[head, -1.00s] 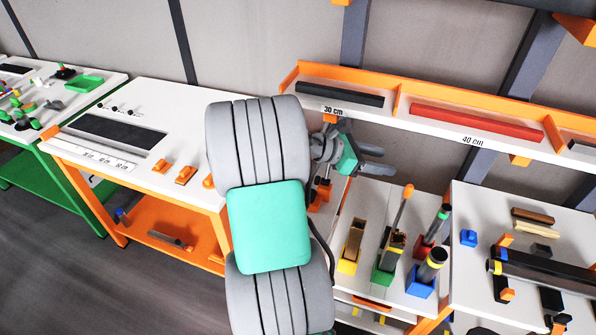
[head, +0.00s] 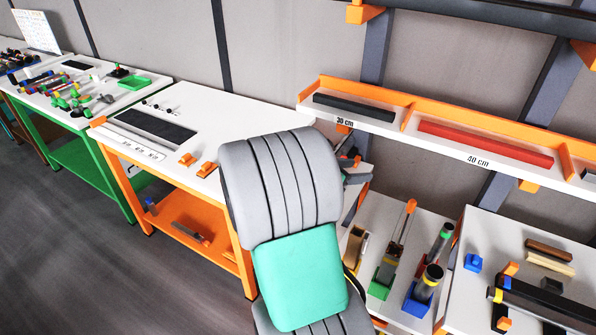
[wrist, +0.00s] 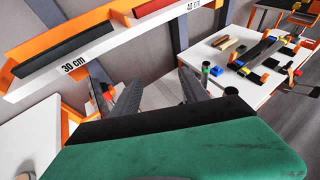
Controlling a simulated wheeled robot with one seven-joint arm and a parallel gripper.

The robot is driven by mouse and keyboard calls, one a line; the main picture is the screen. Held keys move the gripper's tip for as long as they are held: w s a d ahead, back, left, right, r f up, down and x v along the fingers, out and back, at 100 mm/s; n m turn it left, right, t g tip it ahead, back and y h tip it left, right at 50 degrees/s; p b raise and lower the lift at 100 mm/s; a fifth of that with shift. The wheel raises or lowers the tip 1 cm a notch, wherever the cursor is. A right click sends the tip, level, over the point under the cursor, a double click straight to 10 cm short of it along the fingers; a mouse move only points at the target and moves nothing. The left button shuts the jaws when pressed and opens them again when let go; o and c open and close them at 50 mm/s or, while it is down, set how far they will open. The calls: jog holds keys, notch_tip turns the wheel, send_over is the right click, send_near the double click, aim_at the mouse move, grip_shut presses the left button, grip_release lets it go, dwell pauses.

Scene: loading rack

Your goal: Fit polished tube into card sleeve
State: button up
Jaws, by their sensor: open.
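My gripper (head: 354,176) is mostly hidden behind my arm in the head view. In the wrist view my gripper (wrist: 143,86) has its fingers spread, with nothing between them. Upright tubes stand in coloured blocks on a white stand: a dark tube with a yellow band (head: 431,279) in a blue block, and a grey tube with a green band (head: 440,242) behind it. A brown, card-like piece (head: 354,247) stands in a yellow block. I cannot tell for sure which are the polished tube and card sleeve. My gripper is apart from all of these.
A shelf (head: 470,147) with black and red bars runs behind, marked 30 cm and 40 cm. A green block (head: 382,283) holds an orange-topped rod. The right table (head: 485,245) carries bars and blocks. A white-topped orange table (head: 225,115) stands left, with open floor before it.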

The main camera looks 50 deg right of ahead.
jog(key=w+a+n+t, duration=0.5)
jog(key=w+a, duration=0.4)
jog(key=w, duration=0.4)
jog(key=shift+a+f+n+t, duration=0.3)
jog(key=shift+f+t, duration=0.1)
jog(key=shift+t, duration=0.3)
jog(key=shift+d, duration=0.1)
